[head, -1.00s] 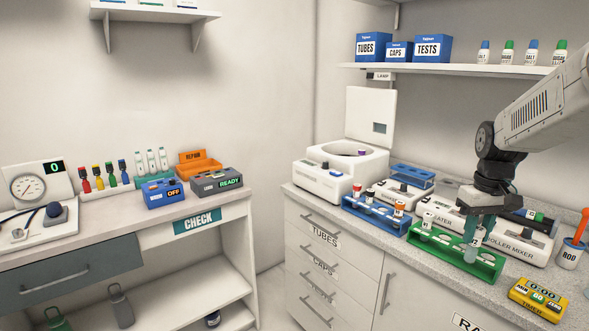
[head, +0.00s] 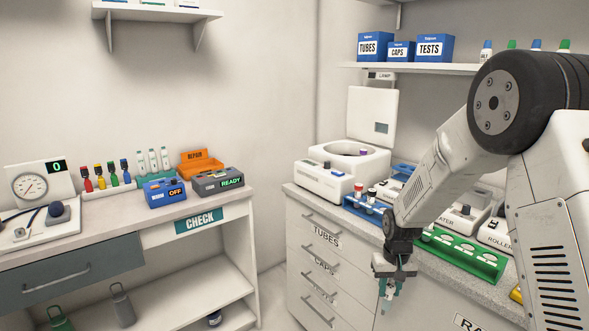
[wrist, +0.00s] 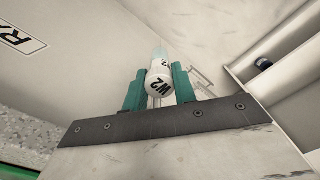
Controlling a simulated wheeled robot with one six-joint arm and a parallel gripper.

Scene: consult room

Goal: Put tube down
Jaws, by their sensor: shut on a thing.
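My gripper (head: 390,288) is in front of the counter's drawers, below the counter top and clear of it. It is shut on a tube with a white cap marked W2 (wrist: 158,82). In the wrist view the tube sits between my teal fingers (wrist: 160,92), cap toward the camera. In the head view the tube is small and mostly hidden by the fingers.
A blue rack (head: 352,204) with capped tubes stands left of the green rack, partly behind my arm. The white centrifuge (head: 325,180) has its lid up. The left desk (head: 120,197) holds a gauge and several small devices. Floor room lies between desk and drawers.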

